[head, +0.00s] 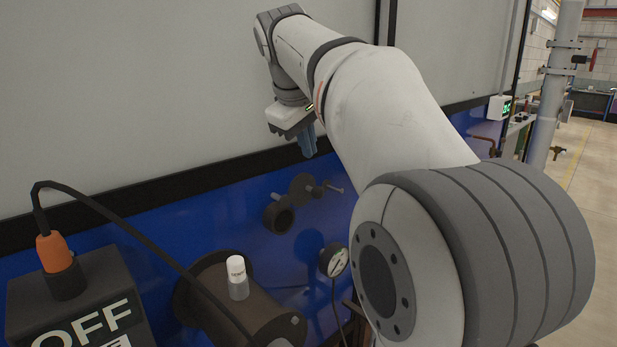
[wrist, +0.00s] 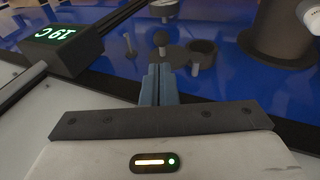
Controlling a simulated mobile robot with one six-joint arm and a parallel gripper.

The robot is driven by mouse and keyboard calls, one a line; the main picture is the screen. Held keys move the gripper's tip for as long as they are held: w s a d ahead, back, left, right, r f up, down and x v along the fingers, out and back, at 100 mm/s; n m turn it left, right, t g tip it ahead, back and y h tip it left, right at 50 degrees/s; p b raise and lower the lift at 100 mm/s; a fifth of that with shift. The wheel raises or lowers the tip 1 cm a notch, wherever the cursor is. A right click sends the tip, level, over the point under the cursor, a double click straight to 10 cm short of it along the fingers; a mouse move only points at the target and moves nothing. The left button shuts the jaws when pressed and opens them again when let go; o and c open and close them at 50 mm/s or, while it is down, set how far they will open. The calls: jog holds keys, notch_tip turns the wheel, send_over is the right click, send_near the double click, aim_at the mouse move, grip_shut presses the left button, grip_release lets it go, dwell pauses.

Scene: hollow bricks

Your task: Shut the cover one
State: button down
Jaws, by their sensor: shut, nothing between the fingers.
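A dark round opening with a raised rim (head: 278,218) sits on the blue panel in the head view. A dark disc-shaped cover (head: 302,186) stands beside it, up and to the right, off the opening; I cannot tell its exact tilt. In the wrist view the rimmed opening (wrist: 203,50) shows uncovered, just beyond my fingertips, with a dark round piece (wrist: 161,39) beside it. My gripper (head: 309,153) has blue fingers and is shut and empty, above the cover. Its fingers also show in the wrist view (wrist: 158,72), apart from the opening.
A brown cylinder (head: 215,292) with a white-capped bottle (head: 237,278) is at lower centre. A gauge (head: 334,261) hangs from the panel. A box marked OFF (head: 80,305) with an orange plug and black cable is at lower left. A display box (wrist: 66,40) shows at the wrist view's left.

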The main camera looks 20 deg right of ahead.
aim_at(317, 188)
jog(key=x, duration=0.9)
jog(key=shift+w+f, duration=0.1)
jog(key=shift+f, duration=0.2)
